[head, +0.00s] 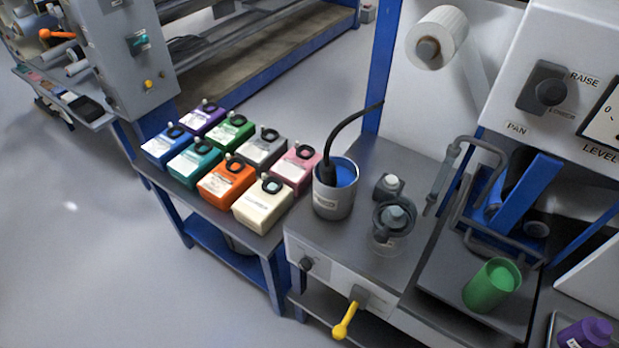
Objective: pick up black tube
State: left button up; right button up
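A black tube (346,123) rises out of a grey bucket (333,203) in the head view. Its lower end stands inside the bucket, which holds blue liquid (346,172). The tube curves up and to the right and ends near a blue upright post. Its lowest part is hidden by the bucket's rim. The bucket stands upright on a grey bench top (375,250). Neither of my grippers is in view.
Several coloured containers, such as an orange one (227,182), stand close left of the bucket. A black ring-shaped fitting (394,215) is to its right. A yellow-handled valve (346,320), a green cup (491,286) and the blue post (381,65) are nearby.

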aim_at(328, 176)
jog(key=l+z, duration=0.25)
jog(key=z, duration=0.25)
jog(key=l+z, duration=0.3)
jog(key=z, duration=0.15)
jog(key=u, duration=1.25)
jog(key=i+j+z, duration=0.1)
jog(key=j+z, duration=0.25)
jog(key=j, duration=0.8)
jog(key=j+z, duration=0.4)
jog(key=j, duration=0.7)
